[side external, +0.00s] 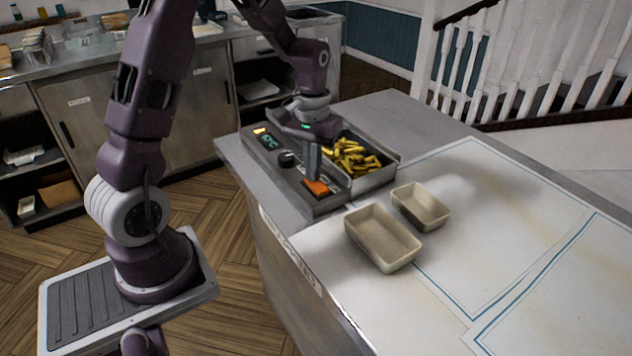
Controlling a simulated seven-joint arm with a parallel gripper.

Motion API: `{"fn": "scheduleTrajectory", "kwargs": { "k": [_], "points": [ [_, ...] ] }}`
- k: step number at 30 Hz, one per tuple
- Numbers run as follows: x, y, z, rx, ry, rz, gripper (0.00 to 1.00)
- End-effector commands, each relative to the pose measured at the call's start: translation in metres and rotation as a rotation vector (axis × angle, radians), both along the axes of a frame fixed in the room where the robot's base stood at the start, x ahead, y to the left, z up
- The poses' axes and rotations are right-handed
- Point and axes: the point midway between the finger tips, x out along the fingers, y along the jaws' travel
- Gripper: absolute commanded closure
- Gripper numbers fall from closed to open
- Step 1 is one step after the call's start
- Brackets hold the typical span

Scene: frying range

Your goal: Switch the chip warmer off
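The chip warmer (376,180) is a grey metal unit on the counter, with a well full of yellow chips (350,156). Its control strip on the left side has a lit orange light (260,131), a display with glowing characters (268,141), a dark knob (287,160) and an orange rocker switch (317,188) at the near end. My gripper (314,178) points down over the strip, with its fingers together and the tips at or just above the orange switch. I cannot tell whether they touch it. The fingers hide part of the switch's far side.
Two empty beige trays (383,238) and (420,206) stand on the counter right of the warmer. The counter (490,215) farther right is clear, with blue-lined sheets. A back worktop (130,58) with cabinets is behind my arm.

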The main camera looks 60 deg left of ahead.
Motion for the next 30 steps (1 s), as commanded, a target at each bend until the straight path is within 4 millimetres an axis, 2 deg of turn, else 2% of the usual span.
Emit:
{"fn": "scheduleTrajectory", "kwargs": {
  "k": [7,24,30],
  "points": [
    [0.0,0.0,0.001,0.0,0.0,0.0,1.0],
    [0.001,0.0,0.06,0.001,-0.003,0.0,1.0],
    [0.0,0.0,0.069,0.0,0.0,0.0,1.0]
  ]
}}
